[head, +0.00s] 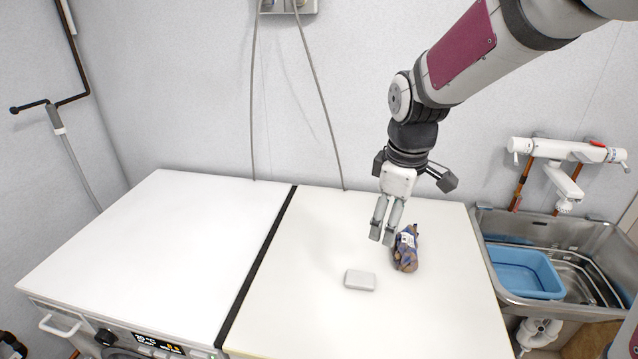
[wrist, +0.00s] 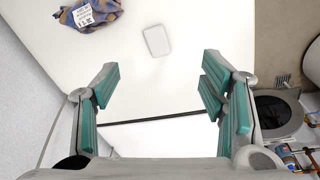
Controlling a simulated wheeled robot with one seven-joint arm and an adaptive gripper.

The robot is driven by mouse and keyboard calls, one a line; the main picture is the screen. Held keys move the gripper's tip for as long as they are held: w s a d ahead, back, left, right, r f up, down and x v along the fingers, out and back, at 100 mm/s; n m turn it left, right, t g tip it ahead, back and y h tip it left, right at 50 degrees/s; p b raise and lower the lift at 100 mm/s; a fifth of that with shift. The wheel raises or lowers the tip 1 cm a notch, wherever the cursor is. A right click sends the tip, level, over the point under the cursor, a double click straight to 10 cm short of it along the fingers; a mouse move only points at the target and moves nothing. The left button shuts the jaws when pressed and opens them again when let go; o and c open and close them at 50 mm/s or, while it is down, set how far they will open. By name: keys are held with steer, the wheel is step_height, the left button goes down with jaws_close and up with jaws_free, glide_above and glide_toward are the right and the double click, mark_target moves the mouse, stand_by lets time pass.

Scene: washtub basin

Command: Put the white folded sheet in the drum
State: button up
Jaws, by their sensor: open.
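The white folded sheet (head: 360,280) looks like a small flat rounded rectangle lying on the right white machine top. It also shows in the wrist view (wrist: 157,40), beyond the fingertips. My gripper (head: 382,238) is open and empty, pointing down above the same top, behind the sheet and apart from it. Its two fingers frame bare white surface in the wrist view (wrist: 158,82). A round grey-rimmed dark part (wrist: 278,113) shows at the right of the wrist view; I cannot tell whether it is the drum opening or a door. The drum's inside is not clearly seen.
A blue-brown patterned cloth bundle (head: 407,250) with a white label lies just right of my gripper. The left machine top (head: 160,235) is clear, beyond a dark gap (head: 255,268). A metal sink (head: 590,245) with a blue basin (head: 525,272) stands at right.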

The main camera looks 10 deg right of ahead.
mark_target(360, 277)
steer(key=w+f+n, duration=0.1)
steer(key=w+f, duration=0.1)
steer(key=f, duration=0.5)
steer(key=w+a+f+n+y, duration=0.1)
steer(key=w+f, duration=0.1)
steer(key=f, duration=0.6)
steer(key=w+a+f+n+g+p, duration=0.1)
steer(key=w+f, duration=0.1)
steer(key=f, duration=0.6)
steer(key=shift+w+f+n+y, duration=0.1)
steer(key=shift+w+n+y, duration=0.1)
steer(key=shift+n+y, duration=0.15)
steer(key=shift+a, duration=0.1)
steer(key=shift+c, duration=0.6)
steer(key=c, duration=0.8)
steer(key=shift+r, duration=0.65)
step_height(360, 277, up, 2)
steer(key=shift+r+b, duration=0.2)
steer(key=shift+b, duration=0.2)
steer(key=s, duration=0.5)
steer(key=s+r, duration=0.1)
steer(key=s, duration=1)
steer(key=shift+d+r, duration=0.15)
steer(key=shift+d, duration=0.1)
